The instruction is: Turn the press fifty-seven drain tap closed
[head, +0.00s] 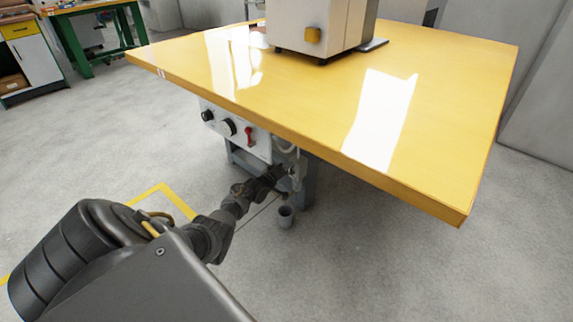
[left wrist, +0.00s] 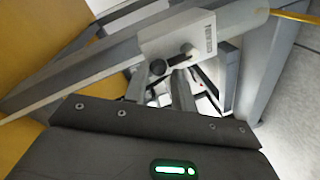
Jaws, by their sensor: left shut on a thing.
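My left gripper (head: 281,181) reaches in under the front edge of the yellow table, at small pale pipework (head: 294,164) beside a table leg. It is shut on the drain tap there. The tap's handle is mostly hidden by the gripper and too small in the head view for its angle to be read. In the left wrist view, the dark gripper body fills the bottom, and grey bars stand beyond it. My right gripper is in neither view.
A white control box (head: 238,129) with black knobs and a red switch (head: 249,136) hangs left of the gripper. A small grey cup (head: 286,216) stands on the floor below. Open floor lies to the right.

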